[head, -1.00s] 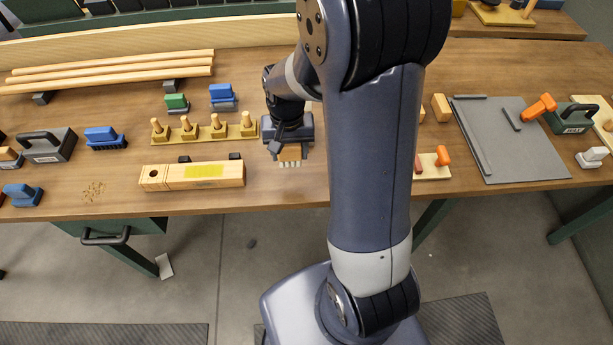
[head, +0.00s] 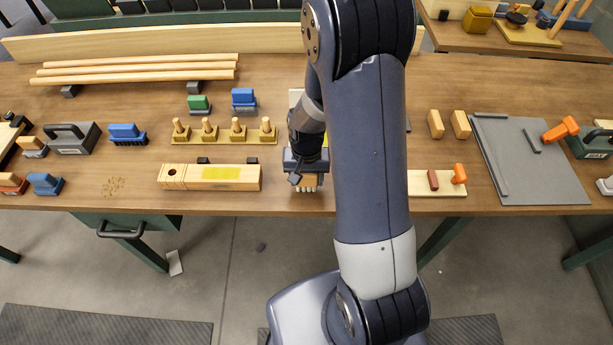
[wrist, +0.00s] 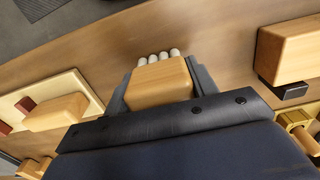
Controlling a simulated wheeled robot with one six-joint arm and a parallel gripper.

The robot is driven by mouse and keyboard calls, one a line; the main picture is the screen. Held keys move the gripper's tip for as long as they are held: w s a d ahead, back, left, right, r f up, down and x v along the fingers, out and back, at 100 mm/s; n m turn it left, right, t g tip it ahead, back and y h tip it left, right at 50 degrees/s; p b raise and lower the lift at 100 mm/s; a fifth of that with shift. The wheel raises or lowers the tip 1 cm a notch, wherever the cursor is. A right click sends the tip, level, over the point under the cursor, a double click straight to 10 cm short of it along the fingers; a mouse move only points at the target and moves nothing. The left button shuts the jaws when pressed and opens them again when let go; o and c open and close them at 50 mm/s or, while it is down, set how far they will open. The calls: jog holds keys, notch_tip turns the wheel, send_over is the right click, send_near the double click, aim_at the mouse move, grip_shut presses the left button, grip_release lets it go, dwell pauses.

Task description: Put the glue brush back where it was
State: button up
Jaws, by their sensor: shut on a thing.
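The glue brush (head: 307,181) is a light wooden block with several pale bristle tufts at one edge. My gripper (head: 307,178) is shut on it, over the bench's front part, right of the long wooden beam (head: 212,177). In the wrist view the brush (wrist: 160,82) sits between the two grey fingers (wrist: 158,88), its pale tufts pointing away from my gripper. I cannot tell whether the tufts touch the bench. A pale board (head: 428,188) with a red block and an orange-handled tool lies to the right, partly hidden by my arm.
The bench (head: 350,200) is clear just around the brush. A yellow peg rack (head: 222,138) stands behind left. Two wooden blocks (head: 448,124) and a grey mat (head: 535,165) lie to the right. Blue brushes (head: 127,133) and a grey toolbox (head: 72,137) stand farther left.

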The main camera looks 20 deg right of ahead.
jog(key=shift+f, duration=0.2)
jog(key=o, duration=1)
jog(key=shift+c, duration=0.2)
jog(key=shift+r, duration=0.15)
notch_tip(320, 180, up, 12)
jog(key=shift+r, duration=0.1)
